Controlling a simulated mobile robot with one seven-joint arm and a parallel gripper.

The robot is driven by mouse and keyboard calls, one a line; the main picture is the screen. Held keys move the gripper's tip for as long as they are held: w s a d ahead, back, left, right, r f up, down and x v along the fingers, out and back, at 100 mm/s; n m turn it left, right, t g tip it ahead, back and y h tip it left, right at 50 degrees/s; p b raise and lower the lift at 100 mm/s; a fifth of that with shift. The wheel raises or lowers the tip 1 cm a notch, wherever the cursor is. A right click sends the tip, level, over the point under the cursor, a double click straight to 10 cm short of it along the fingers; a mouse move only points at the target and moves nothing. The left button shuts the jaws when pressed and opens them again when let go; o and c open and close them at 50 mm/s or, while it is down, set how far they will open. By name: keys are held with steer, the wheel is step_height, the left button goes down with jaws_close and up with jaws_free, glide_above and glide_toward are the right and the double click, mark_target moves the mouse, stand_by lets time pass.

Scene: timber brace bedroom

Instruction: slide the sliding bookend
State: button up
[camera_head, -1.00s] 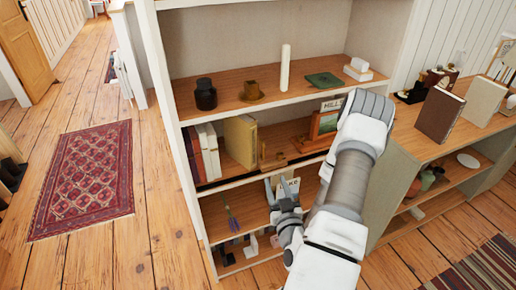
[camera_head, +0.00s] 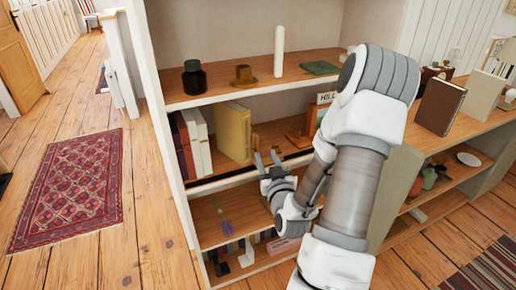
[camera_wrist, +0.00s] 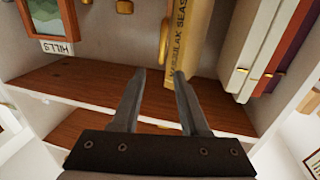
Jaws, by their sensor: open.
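The bookend, as far as I can tell, is the small wooden piece (camera_head: 256,141) beside the yellow book (camera_head: 233,134) on the middle shelf. My gripper partly hides it in the head view. In the wrist view a brass-coloured part (camera_wrist: 164,42) shows against the yellow book (camera_wrist: 189,45), just beyond the fingertips. My gripper (camera_head: 267,156) is open and empty in front of the middle shelf's edge. In the wrist view its two fingers (camera_wrist: 159,75) point at the shelf, apart from each other. Whether they touch anything is unclear.
Red and white books (camera_head: 192,140) stand left of the yellow one. A framed picture (camera_wrist: 50,18) stands on the bookend's other side. The upper shelf (camera_head: 220,88) holds a dark jar (camera_head: 194,78) and a white cylinder (camera_head: 279,52). Lower shelf items sit below my gripper.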

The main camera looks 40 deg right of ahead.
mark_target(258, 140)
steer(key=shift+w+d+f+b, duration=0.2)
steer(key=shift+w+b, duration=0.2)
steer(key=shift+b, duration=1.4)
steer(key=b, duration=0.3)
steer(key=shift+w+b, duration=0.25)
steer(key=shift+b, duration=0.1)
steer(key=x, duration=0.8)
steer(key=shift+w+d+r, duration=0.1)
steer(key=shift+w+r, duration=0.1)
steer(key=shift+w, duration=0.1)
jaws_close()
steer(key=shift+r, duration=0.1)
